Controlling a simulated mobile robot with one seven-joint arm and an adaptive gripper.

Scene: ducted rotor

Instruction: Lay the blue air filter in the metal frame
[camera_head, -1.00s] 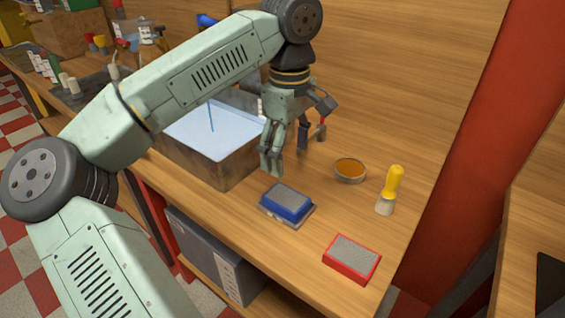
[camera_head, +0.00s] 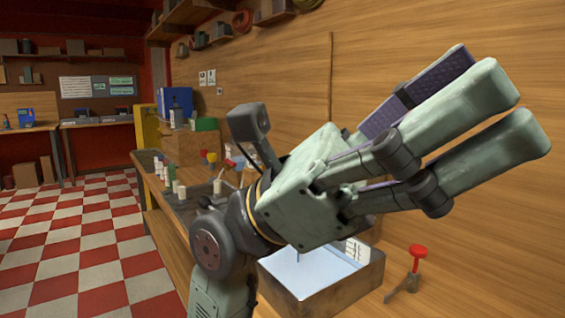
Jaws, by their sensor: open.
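My gripper (camera_head: 497,92) is raised close in front of the camera, with its green fingers pointing to the upper right. One finger shows a purple ribbed inner pad. The fingers are open and I see nothing held between them. The blue air filter and the metal frame are not in the current view. A second earlier, the blue filter lay on a thin grey frame on the bench, with a red-rimmed filter to its right.
A metal bin (camera_head: 346,293) with a pale inside stands on the bench below my gripper. A red-handled tool (camera_head: 416,261) is to its right. Small bottles, cups and a blue box (camera_head: 175,103) crowd the bench's far end. Checkered floor (camera_head: 85,230) lies open at left.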

